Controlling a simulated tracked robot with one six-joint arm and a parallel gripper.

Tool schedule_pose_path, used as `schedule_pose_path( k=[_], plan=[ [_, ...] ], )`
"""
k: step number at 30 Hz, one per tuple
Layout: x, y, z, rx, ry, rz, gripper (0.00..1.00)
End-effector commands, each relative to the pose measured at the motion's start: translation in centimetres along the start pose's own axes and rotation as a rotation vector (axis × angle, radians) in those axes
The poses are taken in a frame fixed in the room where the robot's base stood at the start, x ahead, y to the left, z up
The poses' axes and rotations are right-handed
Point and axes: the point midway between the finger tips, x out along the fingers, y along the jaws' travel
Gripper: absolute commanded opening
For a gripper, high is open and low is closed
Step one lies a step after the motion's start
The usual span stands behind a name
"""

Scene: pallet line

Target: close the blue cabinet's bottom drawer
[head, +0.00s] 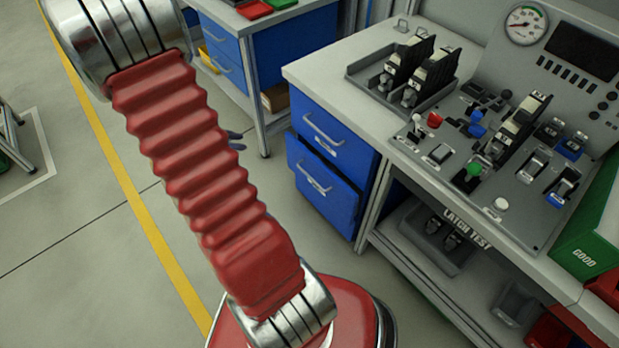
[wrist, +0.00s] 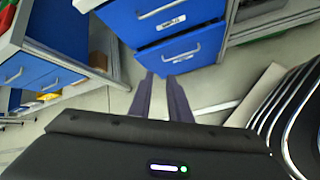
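The blue cabinet's bottom drawer (head: 322,188) stands out a little from the cabinet, with a dark gap above its front. The top drawer (head: 331,138) above it looks flush. In the wrist view, the bottom drawer (wrist: 183,48) shows its handle and label, below the top drawer (wrist: 165,16). My gripper (wrist: 161,76) points toward the bottom drawer's front, with its two fingers apart and nothing between them. Its tips overlap the drawer's lower edge in the picture; I cannot tell whether they touch. In the head view, my gripper (head: 236,138) is mostly hidden behind my red arm.
A bench with a latch test panel (head: 490,165) extends right of the cabinet, with a shelf below. Another blue-drawer bench (head: 224,45) stands at the back left. Grey floor (head: 75,215) with a yellow line lies open at the left.

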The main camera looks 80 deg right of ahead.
Motion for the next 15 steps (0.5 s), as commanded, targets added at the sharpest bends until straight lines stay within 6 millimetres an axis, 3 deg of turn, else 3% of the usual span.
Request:
schedule_pose_path(
  k=[3,15],
  plan=[
    [-4.0,0.1,0.0,0.072,0.043,0.007,0.17],
    [-15.7,-2.3,-0.1,0.286,0.217,-0.019,0.17]
  ],
)
